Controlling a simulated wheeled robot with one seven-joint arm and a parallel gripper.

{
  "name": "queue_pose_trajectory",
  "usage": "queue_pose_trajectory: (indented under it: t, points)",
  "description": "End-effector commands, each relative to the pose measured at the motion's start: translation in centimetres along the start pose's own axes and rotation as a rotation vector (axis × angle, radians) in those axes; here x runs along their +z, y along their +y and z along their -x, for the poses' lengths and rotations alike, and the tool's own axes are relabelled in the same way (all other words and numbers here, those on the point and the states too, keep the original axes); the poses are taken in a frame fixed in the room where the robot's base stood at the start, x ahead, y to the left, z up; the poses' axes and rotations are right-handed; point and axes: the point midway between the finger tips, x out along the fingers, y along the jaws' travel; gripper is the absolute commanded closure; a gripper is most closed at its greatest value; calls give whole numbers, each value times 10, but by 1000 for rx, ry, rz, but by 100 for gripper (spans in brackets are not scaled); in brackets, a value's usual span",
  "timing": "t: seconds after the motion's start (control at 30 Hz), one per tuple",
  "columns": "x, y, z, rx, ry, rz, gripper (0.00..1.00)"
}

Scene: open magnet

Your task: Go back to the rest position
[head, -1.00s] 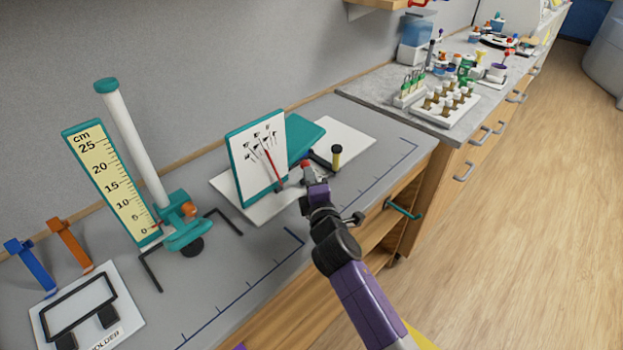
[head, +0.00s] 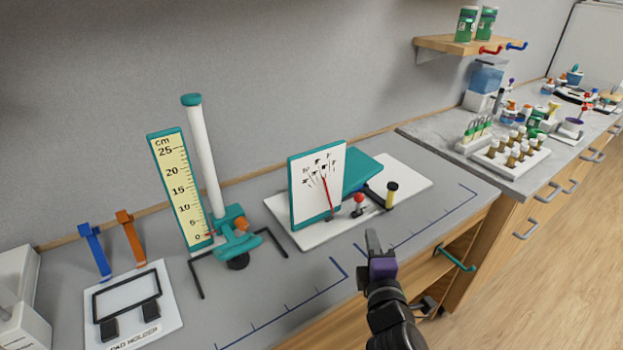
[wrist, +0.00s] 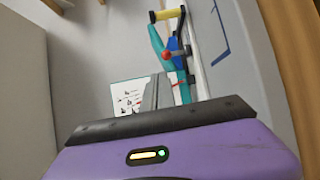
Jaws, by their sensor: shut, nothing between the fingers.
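My gripper (head: 373,243) is purple with dark fingers and stands over the front part of the grey bench in the head view. Its fingers are shut with nothing between them. It is apart from the dial device (head: 317,185), which has a white face, a red needle and a teal body on a white base.
A cm scale (head: 178,190) and a white tube (head: 206,150) on a teal stand are at the left. A pad holder plate (head: 165,325) lies at the front left. A vial rack (head: 513,158) stands on the right counter. A teal handle (head: 456,259) sticks out below the bench edge.

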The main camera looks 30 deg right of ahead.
Motion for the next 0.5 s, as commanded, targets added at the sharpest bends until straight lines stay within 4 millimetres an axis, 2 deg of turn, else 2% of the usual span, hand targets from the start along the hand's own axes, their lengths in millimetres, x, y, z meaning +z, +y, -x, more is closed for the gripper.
queue_pose_trajectory:
  t: [0.27,0.33,0.4,0.5]
  points:
    - [-2,2,0,7,7,-36,100]
    - [-8,7,0,24,35,-106,100]
    - [-18,23,3,58,86,-223,100]
    - [-32,27,28,63,184,-429,100]
